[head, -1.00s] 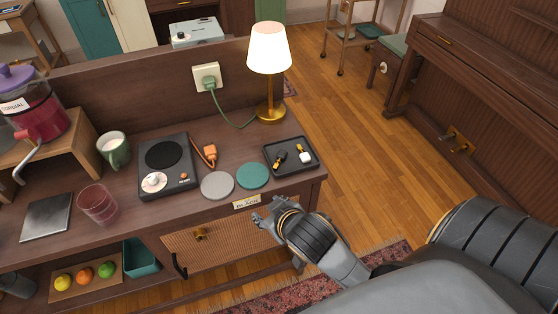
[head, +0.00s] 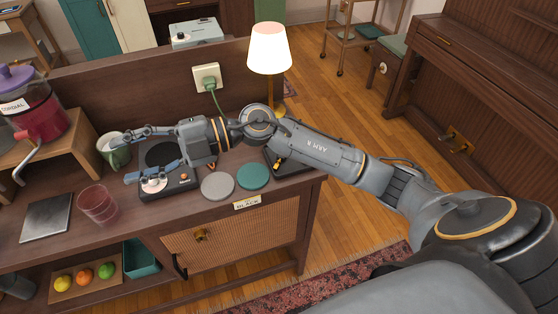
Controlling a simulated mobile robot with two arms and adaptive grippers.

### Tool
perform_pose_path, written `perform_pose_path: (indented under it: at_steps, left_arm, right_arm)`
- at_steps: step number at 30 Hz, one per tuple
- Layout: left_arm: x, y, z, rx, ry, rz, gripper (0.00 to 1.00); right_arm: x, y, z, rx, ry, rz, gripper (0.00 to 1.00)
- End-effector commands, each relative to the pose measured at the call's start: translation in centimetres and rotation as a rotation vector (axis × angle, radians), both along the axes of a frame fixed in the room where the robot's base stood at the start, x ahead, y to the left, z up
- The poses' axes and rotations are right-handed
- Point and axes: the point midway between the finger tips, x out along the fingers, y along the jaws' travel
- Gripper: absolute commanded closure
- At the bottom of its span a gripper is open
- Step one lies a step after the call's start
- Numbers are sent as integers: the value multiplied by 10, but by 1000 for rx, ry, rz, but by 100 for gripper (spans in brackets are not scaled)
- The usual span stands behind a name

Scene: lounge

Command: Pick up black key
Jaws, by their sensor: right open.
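The black tray (head: 270,167) is at the right end of the sideboard, mostly covered by my right arm. A small black-and-yellow item (head: 279,161) shows in it just below the arm. It may be the black key, but it is too small to be sure. The rest of the tray's contents is hidden. My left gripper is not in view.
A lit lamp (head: 270,50) stands behind my right arm. A grey coaster (head: 217,186) and a teal coaster (head: 253,176) lie before the tray. A pink glass (head: 98,204), a metal plate (head: 47,217) and a cordial dispenser (head: 40,110) are to the left.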

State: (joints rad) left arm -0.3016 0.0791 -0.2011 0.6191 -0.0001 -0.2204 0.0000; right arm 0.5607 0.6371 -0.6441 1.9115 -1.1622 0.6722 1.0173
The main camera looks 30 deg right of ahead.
Motion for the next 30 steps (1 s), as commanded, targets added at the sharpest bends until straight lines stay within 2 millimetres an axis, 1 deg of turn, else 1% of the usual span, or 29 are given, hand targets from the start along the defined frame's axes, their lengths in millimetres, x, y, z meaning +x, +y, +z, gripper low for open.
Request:
perform_pose_path:
  at_steps: [1,2,3,5,6,8,9,11,12,15,18,21,23,26,30]
  left_arm:
    - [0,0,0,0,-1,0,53]
    - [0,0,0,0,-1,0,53]
    - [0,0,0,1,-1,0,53]
    - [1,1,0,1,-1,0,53]
    - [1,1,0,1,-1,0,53]
    - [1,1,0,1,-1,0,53]
    - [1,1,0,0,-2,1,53]
    - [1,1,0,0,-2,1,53]
    - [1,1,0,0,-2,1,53]
    - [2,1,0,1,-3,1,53]
    - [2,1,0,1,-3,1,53]
    - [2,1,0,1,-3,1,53]
    - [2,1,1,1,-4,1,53]
    - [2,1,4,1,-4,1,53]
    - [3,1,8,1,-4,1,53]
  right_arm:
    - [3,-9,-15,-137,-4,44,49]
    - [4,-16,-26,-219,3,68,49]
    - [6,-28,-40,-332,20,91,49]
    - [12,-54,-60,-504,56,107,49]
    - [17,-75,-71,-620,88,106,49]
    - [25,-113,-83,-793,148,83,49]
    - [29,-140,-88,-902,195,57,49]
    - [35,-183,-91,-1052,270,4,49]
    - [37,-210,-90,-1140,323,-37,49]
    - [38,-268,-81,-1311,442,-140,49]
    - [35,-306,-70,-1413,532,-219,49]
    - [32,-323,-66,-1461,578,-259,49]
    - [30,-327,-70,-1471,591,-266,49]
    - [30,-327,-86,-1475,595,-265,49]
    - [30,-327,-114,-1473,593,-262,49]
